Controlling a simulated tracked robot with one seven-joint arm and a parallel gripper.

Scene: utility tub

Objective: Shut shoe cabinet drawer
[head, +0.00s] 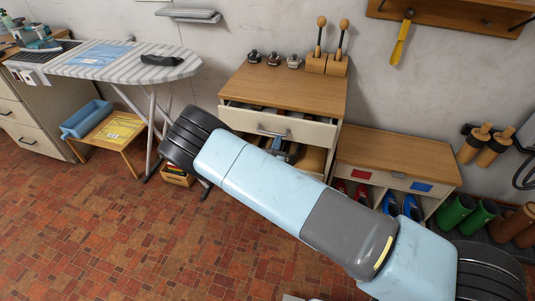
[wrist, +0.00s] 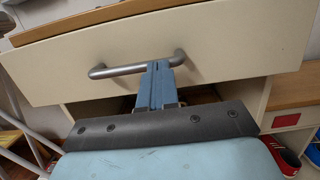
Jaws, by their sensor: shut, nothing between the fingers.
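The shoe cabinet (head: 300,88) has a wooden top and stands against the wall in the head view. Its cream top drawer (head: 300,128) is pulled part way out, with dark items showing inside behind the front. The drawer front fills the upper wrist view (wrist: 225,55), with a grey bar handle (wrist: 110,71) across it. My gripper (wrist: 159,66) is shut and empty, its blue fingertips at the right part of the handle. I cannot tell whether they touch it. In the head view my arm hides part of the gripper and the cabinet's lower part.
A low shoe bench (head: 390,152) with red and blue shoes stands right of the cabinet. An ironing board (head: 110,62) and a small wooden table (head: 128,142) stand left.

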